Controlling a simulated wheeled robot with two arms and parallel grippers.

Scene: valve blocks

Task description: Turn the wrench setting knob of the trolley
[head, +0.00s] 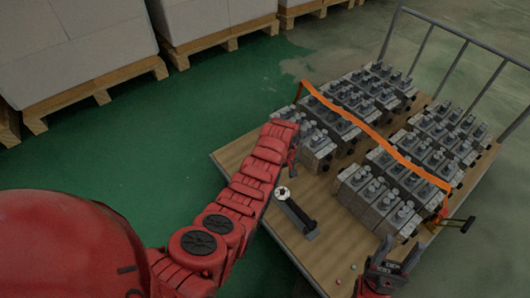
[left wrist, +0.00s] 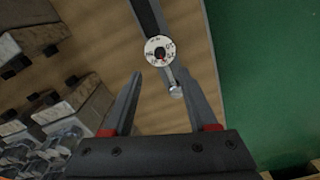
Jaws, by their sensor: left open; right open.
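The wrench setting knob (head: 282,191) is a small white round dial at one end of a dark bar-like wrench (head: 298,216) on the trolley's wooden deck (head: 333,258). In the left wrist view the knob (left wrist: 160,48) shows dark marks around its face and a dark centre with a red spot. My left gripper (left wrist: 160,73) is open and empty. Its fingertips lie just short of the knob, one to each side in the picture, apart from it. In the head view my left arm hides most of this gripper (head: 293,160). My right gripper (head: 396,252) is open near the deck's front edge.
Rows of grey valve blocks (head: 380,205) fill much of the deck, under an orange strap (head: 375,138). A dark strap handle (head: 456,225) juts out at the right. A metal rail (head: 468,38) stands at the far end. Pallets with boxes (head: 75,45) stand on the left; green floor lies between.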

